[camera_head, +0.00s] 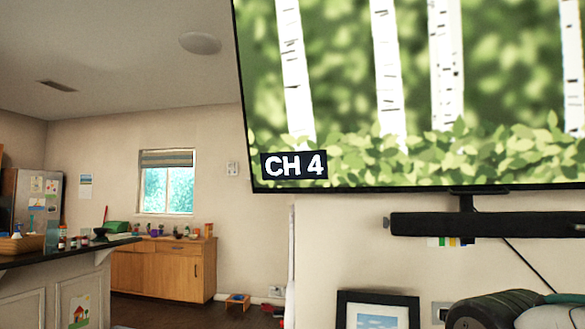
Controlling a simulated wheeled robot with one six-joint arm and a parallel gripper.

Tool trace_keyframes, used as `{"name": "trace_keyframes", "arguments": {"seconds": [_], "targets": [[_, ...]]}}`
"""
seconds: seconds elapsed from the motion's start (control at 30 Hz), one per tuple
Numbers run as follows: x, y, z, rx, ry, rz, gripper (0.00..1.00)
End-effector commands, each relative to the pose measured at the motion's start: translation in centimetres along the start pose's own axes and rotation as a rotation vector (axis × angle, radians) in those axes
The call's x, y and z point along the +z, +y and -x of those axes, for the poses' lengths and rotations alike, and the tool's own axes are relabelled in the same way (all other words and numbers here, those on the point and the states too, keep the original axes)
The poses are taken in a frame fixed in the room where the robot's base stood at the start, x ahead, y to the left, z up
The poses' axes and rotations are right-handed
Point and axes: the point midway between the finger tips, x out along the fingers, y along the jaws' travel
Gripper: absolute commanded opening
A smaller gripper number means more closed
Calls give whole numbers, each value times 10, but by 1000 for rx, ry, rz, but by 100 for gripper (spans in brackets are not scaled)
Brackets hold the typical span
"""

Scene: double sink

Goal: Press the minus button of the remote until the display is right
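The display is a large wall-mounted TV (400,90) at the upper right. It shows birch trunks and green leaves, with a black label (294,165) reading "CH 4" at its lower left. The remote and its minus button are not in view. My gripper is not in view.
A black soundbar (480,224) hangs below the TV. A black picture frame (377,298) stands at the bottom, left of a dark green and black rounded object (492,309). A counter (60,260) and wooden cabinet (165,268) stand at the left, with open floor between them.

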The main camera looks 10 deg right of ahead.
Motion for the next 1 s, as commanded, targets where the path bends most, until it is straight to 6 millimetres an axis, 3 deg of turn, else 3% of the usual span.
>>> {"name": "trace_keyframes", "arguments": {"seconds": [0.17, 0.3, 1.0], "targets": [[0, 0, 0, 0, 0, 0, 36], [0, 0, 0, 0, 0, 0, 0], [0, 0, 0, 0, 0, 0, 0]]}}
